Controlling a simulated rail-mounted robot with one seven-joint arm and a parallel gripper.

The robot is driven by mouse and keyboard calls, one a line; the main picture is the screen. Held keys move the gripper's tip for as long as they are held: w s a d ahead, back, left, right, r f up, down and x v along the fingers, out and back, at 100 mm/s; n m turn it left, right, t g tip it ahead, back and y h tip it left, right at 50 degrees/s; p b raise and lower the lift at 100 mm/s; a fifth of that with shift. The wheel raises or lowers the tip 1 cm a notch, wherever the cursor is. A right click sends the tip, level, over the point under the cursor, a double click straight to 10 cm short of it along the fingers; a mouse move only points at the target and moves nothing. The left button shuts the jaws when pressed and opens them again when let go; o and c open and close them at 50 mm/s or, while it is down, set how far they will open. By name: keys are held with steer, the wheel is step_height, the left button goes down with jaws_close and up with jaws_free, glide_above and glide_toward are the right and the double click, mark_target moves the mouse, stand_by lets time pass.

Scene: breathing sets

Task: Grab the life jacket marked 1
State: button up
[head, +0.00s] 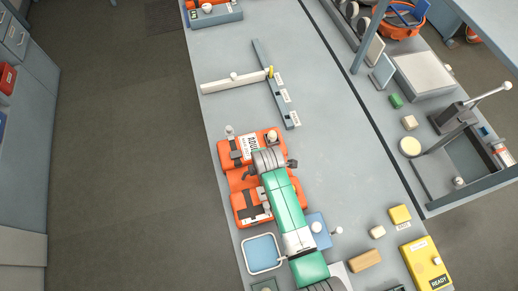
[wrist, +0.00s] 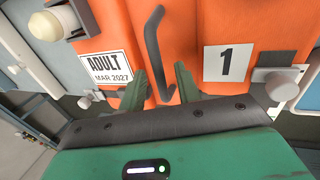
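The orange life jacket (head: 236,181) lies on the grey table in the head view, partly hidden under my arm. In the wrist view the jacket (wrist: 237,22) fills the upper middle. It carries a white label marked 1 (wrist: 227,63) at right and an "ADULT MAR 2027" label (wrist: 108,68) at left. A dark bar-shaped handle (wrist: 155,45) stands between these labels. My gripper (wrist: 160,76) is at the jacket, its two green fingers apart on either side of the handle's lower part. I see gaps between the fingers and the handle. In the head view the fingertips are hidden.
A yellow box (head: 427,265) stands at front right.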

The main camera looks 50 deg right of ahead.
steer(key=x, duration=0.2)
steer(key=shift+w+f, duration=0.15)
steer(key=shift+f, duration=0.15)
steer(key=shift+c, duration=0.2)
jaws_close()
steer(key=shift+r, duration=0.1)
stand_by(0.9)
